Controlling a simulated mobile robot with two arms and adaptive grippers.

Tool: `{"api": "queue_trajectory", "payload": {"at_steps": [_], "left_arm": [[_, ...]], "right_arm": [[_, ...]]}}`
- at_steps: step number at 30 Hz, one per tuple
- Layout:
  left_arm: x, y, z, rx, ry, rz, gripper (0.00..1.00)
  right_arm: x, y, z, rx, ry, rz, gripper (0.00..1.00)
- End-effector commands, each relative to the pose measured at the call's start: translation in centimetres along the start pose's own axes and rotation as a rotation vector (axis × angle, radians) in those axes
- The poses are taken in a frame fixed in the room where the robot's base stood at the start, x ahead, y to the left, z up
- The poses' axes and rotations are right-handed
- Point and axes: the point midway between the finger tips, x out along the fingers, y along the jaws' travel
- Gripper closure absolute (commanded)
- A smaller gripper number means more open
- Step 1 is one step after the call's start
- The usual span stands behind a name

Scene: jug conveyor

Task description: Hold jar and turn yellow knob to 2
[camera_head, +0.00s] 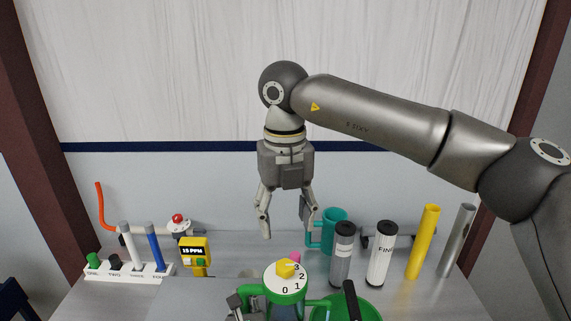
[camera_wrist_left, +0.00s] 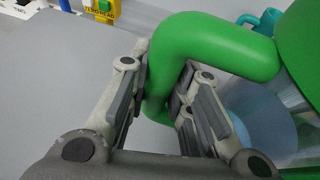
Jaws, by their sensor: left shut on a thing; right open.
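The jar has a green rim and handle (camera_head: 270,297) and stands at the front centre of the head view. The yellow knob (camera_head: 286,269) sits on a white dial marked 0 to 3 on top of it, and its tip seems to lie near the 3. My left gripper (camera_head: 243,306) is shut on the jar's green handle, which also shows in the left wrist view (camera_wrist_left: 158,85). My right gripper (camera_head: 286,229) is open and empty, pointing down above and behind the knob. The jar's lower part is cut off in the head view.
A green bowl-like container with a black handle (camera_head: 350,300) is close on the right. Behind are a teal mug (camera_head: 335,228), a grey bottle (camera_head: 342,258), a white bottle (camera_head: 381,258) and a yellow tube (camera_head: 424,245). A yellow meter (camera_head: 195,252) and white rack (camera_head: 125,273) stand left.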

Motion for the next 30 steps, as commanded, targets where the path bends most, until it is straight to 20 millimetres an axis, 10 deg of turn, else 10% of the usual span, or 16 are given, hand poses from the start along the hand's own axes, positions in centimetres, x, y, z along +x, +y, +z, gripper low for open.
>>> {"api": "queue_trajectory", "payload": {"at_steps": [4, 5, 10, 22, 30], "left_arm": [[0.1, 0.1, -0.6, 0.005, 0.011, 0.003, 1.0], [0.0, 0.0, -0.2, 0.0, 0.005, 0.001, 0.76], [0.0, 0.0, -0.1, 0.0, 0.003, 0.0, 0.55], [-0.5, 0.0, -0.3, 0.004, 0.005, 0.001, 0.55], [-5.4, -0.1, -0.2, 0.0, 0.005, -0.002, 0.55]], "right_arm": [[0.1, 0.0, 0.0, 0.0, 0.0, 0.0, 0.44], [0.0, 0.0, 0.0, 0.0, 0.0, 0.0, 0.44], [0.0, 0.0, 0.0, 0.0, 0.0, 0.0, 0.44], [0.0, 0.0, 0.0, 0.0, 0.0, 0.0, 0.44], [0.0, 0.0, 0.0, 0.0, 0.0, 0.0, 0.44]]}}
